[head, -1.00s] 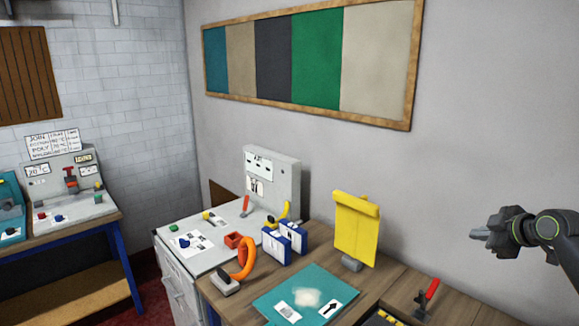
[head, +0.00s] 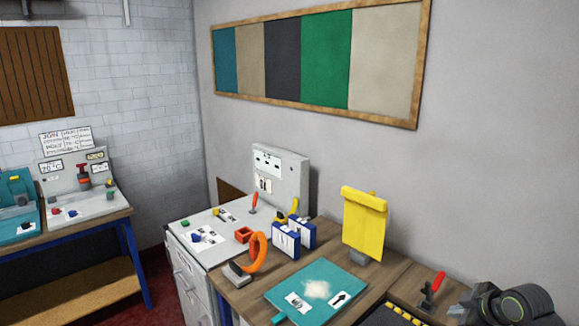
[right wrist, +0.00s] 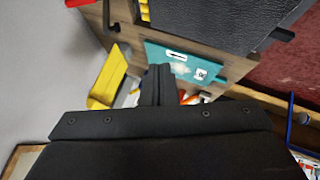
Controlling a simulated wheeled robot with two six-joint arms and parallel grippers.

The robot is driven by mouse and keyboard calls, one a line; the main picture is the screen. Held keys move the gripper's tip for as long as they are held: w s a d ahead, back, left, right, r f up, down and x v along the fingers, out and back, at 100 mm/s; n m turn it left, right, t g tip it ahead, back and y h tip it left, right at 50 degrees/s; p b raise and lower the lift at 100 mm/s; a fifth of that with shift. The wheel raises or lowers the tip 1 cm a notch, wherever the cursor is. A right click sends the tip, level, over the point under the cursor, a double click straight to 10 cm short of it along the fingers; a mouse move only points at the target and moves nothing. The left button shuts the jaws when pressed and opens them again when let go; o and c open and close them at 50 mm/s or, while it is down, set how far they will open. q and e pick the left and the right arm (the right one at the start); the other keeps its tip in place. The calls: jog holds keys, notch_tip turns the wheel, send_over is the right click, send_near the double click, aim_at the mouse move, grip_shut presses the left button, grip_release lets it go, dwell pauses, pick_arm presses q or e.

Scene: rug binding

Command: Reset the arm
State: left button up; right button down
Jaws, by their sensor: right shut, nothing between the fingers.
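My right gripper (head: 458,312) is at the lower right of the head view, in front of the right part of the wooden bench. In the right wrist view its dark fingers (right wrist: 158,84) are closed together with nothing between them. Behind them in that view are the bench and a teal mat (right wrist: 190,66). My left gripper is in neither view.
The wooden bench (head: 240,295) holds the teal mat (head: 345,283), a yellow panel on a stand (head: 364,226), blue-and-white boxes (head: 286,241) and an orange loop (head: 259,254). A red-handled clamp (head: 434,285) is close to my right gripper. A grey machine (head: 281,175) stands at the back.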

jog(key=s+a+f+m+g, duration=0.1)
jog(key=s+a+f+m, duration=0.1)
jog(key=s+a+f, duration=0.35)
jog(key=s+a+f+m+g, duration=0.1)
jog(key=s+a+f, duration=0.2)
jog(key=s+f, duration=0.6)
jog(key=s+a+r+m+g+h, duration=0.15)
jog(key=s+m, duration=0.25)
jog(key=s, duration=0.7)
jog(key=s+a+r+m+g+h, duration=0.15)
jog(key=s+m, duration=0.25)
jog(key=s, duration=0.6)
notch_tip(320, 180, down, 35)
jog(key=d+b, duration=0.2)
jog(key=b, duration=1)
pick_arm(q)
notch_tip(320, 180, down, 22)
jog(key=b, duration=1)
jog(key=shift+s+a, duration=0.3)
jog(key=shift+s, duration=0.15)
pick_arm(e)
jog(key=s+f, duration=0.5)
jog(key=f, duration=0.4)
jog(key=s+a+f+g, duration=0.1)
jog(key=s+f, duration=0.4)
jog(key=f, duration=0.4)
jog(key=s+f, duration=0.5)
jog(key=f, duration=0.4)
jog(key=shift+a+f+g, duration=0.25)
jog(key=shift+a+g, duration=0.15)
